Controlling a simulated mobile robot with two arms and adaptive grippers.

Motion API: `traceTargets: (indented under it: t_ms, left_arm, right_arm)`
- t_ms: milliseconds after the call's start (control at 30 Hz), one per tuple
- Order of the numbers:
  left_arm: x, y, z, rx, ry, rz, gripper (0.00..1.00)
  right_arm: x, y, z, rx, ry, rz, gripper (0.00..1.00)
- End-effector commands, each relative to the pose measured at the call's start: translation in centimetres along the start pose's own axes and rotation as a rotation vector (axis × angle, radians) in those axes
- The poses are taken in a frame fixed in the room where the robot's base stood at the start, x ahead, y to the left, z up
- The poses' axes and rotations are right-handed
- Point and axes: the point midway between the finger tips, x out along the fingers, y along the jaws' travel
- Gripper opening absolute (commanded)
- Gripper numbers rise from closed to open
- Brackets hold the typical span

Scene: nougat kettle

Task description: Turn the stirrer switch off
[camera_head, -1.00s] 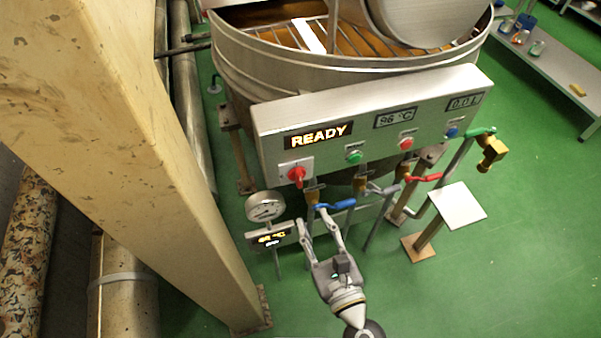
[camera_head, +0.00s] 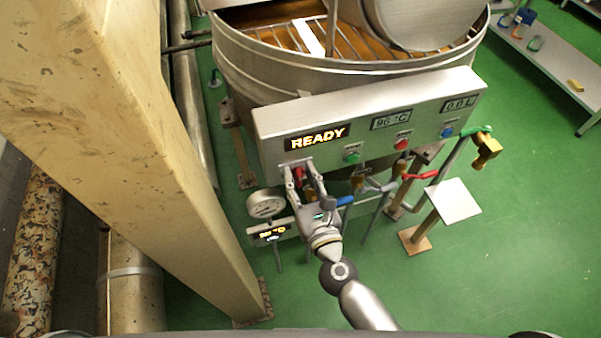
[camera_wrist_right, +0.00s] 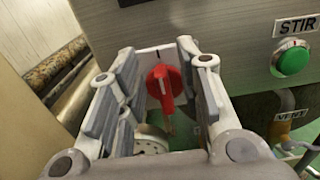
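The stirrer switch is a red rotary knob (camera_wrist_right: 164,84) on a white plate (camera_wrist_right: 147,62), low on the left of the steel control panel (camera_head: 372,112). In the head view the knob (camera_head: 299,174) is partly hidden by my right gripper (camera_head: 298,178). In the right wrist view my right gripper (camera_wrist_right: 160,90) is open, with one finger on each side of the knob. A gap shows between the knob and both fingers; contact cannot be seen. The knob's grip points roughly downward, tilted slightly. My left gripper is not in view.
The panel display (camera_head: 317,138) reads READY. A green button (camera_wrist_right: 293,60) labelled STIR is right of the switch. A round gauge (camera_head: 266,204) and coloured valve handles, one blue (camera_head: 345,200), one red (camera_head: 420,176), sit below the panel. A thick beige column (camera_head: 150,150) stands at left.

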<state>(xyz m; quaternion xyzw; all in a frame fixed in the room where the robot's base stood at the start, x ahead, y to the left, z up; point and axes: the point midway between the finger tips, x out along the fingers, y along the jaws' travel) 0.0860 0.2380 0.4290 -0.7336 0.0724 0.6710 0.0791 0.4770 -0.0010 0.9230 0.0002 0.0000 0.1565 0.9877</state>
Motion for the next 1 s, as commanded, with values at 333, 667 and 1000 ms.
traceTargets:
  t_ms: [333, 667, 1000]
  left_arm:
    - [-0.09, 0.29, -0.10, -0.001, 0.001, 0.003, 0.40]
    - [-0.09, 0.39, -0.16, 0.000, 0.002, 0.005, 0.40]
    - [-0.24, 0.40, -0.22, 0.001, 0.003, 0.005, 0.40]
  right_arm:
    - [0.47, 0.00, -0.03, 0.000, 0.000, 0.000, 0.33]
    - [0.44, 0.00, -0.03, 0.000, 0.000, 0.000, 0.00]
    - [0.44, 0.10, 0.01, -0.036, 0.001, 0.000, 0.00]
